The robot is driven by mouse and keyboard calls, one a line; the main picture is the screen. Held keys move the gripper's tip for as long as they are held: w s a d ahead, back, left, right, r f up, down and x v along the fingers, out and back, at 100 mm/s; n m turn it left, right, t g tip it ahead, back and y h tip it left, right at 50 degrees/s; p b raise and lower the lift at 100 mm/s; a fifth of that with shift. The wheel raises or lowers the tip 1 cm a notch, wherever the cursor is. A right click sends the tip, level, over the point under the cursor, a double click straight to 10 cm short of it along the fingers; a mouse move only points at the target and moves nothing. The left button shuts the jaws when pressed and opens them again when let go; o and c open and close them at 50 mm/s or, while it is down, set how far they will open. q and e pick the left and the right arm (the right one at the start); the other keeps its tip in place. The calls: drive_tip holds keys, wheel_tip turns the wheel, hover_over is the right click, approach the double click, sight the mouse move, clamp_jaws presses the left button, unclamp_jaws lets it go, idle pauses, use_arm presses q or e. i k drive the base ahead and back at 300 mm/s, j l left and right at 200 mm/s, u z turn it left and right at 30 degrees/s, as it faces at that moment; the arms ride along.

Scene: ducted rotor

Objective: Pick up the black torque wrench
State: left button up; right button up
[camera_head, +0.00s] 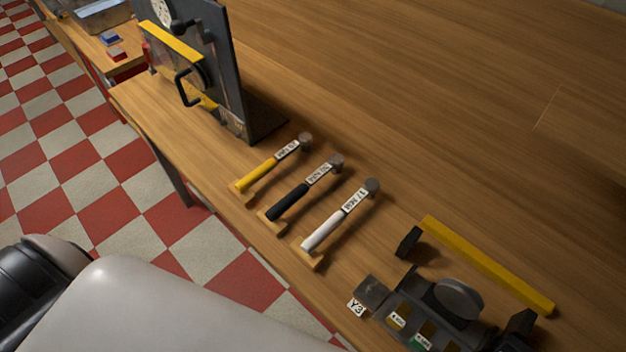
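The black torque wrench (303,189) lies on the wooden table between two similar wrenches. Its black handle points toward the front edge and rests on a small wooden block. A white label is on its shaft, and its round grey head lies toward the back. A yellow-handled wrench (271,167) lies to its left and a white-handled wrench (340,218) to its right. All three are apart from each other. Neither of my grippers is in view.
A dark upright panel (222,75) with a yellow bar and black handle stands at the table's back left. A dark fixture (408,291) with a yellow bar (487,264) sits at the lower right. The table's right and upper area is clear. Red and white floor (110,170) shows left.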

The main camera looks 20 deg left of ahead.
sight(335, 162)
drive_tip(key=z, duration=0.4)
drive_tip(key=k+z, duration=0.1)
drive_tip(key=z, duration=0.35)
drive_tip(key=j+z, duration=0.1)
drive_tip(key=z, duration=0.3)
drive_tip(key=k+z, duration=0.1)
drive_tip(key=z, duration=0.75)
drive_tip(key=k+l+z, duration=0.1)
drive_tip(key=z, duration=0.35)
drive_tip(key=i+l+u, duration=0.15)
drive_tip(key=i+l, duration=0.15)
drive_tip(key=i+l+u, duration=0.1)
drive_tip(key=i+l, duration=0.2)
drive_tip(key=l, duration=0.25)
drive_tip(key=i+l+u, duration=0.15)
drive_tip(key=l, duration=0.3)
drive_tip(key=i, duration=0.1)
